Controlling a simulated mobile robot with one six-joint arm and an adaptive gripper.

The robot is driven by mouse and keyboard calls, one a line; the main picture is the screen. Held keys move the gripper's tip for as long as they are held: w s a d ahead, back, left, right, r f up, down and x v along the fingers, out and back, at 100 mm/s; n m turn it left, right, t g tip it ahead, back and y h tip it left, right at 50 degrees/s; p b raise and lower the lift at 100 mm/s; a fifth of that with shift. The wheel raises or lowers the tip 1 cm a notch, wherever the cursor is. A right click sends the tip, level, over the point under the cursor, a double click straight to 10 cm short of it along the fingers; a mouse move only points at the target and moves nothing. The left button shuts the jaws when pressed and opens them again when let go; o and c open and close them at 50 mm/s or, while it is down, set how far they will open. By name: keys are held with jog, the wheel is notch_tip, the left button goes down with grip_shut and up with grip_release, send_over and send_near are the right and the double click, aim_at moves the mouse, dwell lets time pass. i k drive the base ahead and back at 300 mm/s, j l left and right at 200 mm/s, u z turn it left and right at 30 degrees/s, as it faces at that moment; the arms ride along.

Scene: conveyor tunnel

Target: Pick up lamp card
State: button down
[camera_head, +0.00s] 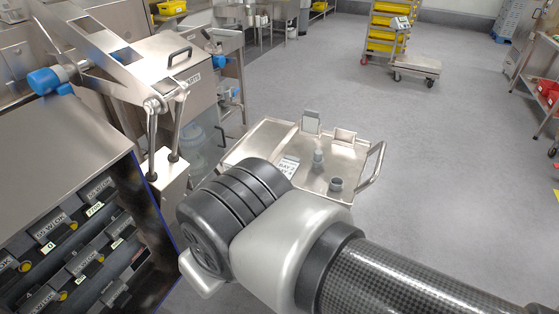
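I cannot tell for sure which thing is the lamp card. A white printed card (288,166) with dark lettering that seems to read "BAY" lies on the left part of a metal cart (312,184). Two small framed plates stand at the cart's back edge, a grey one (311,121) and a beige one (345,137). My arm fills the lower middle of the head view, in front of the cart's near left corner. My gripper is not visible; I cannot see what it holds.
The cart also carries a grey bottle-like item (318,158) and a small dark cup (336,184), with a handle (373,168) on its right. A panel of labelled switches (75,245) and a steel machine (165,75) stand at left. Open floor (450,180) lies to the right.

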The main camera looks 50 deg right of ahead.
aim_at(288, 165)
jog(key=k+z, duration=0.1)
jog(key=z, duration=1.4)
jog(key=i+j+z, duration=0.45)
jog(key=i+j, duration=0.95)
jog(key=i, duration=0.05)
